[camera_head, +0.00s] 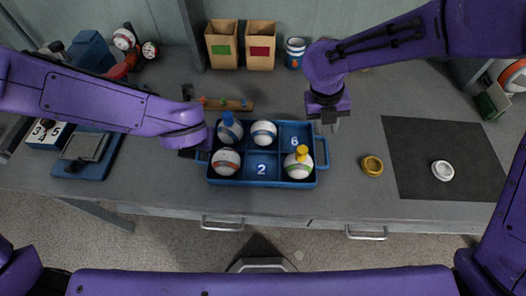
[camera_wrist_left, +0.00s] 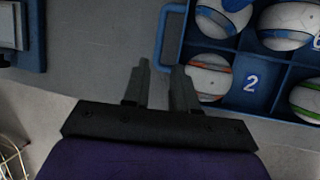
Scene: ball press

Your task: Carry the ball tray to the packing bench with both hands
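The blue ball tray (camera_head: 262,184) sits on the grey bench with compartments in two rows. Balls fill the back-left (camera_head: 231,132), back-middle (camera_head: 264,134), front-left (camera_head: 226,162) and front-right (camera_head: 298,168) compartments. The compartments marked 6 and 2 hold no ball. My left gripper (camera_wrist_left: 160,88) is at the tray's left handle (camera_wrist_left: 163,38), its fingers apart and the handle bar lying toward the gap between them; I cannot tell whether they touch it. My right gripper (camera_head: 332,124) points down just behind the right handle (camera_head: 324,152); its finger gap is too small to tell.
A wooden peg strip (camera_head: 228,104) lies behind the tray. A blue device (camera_head: 88,152) is at left.

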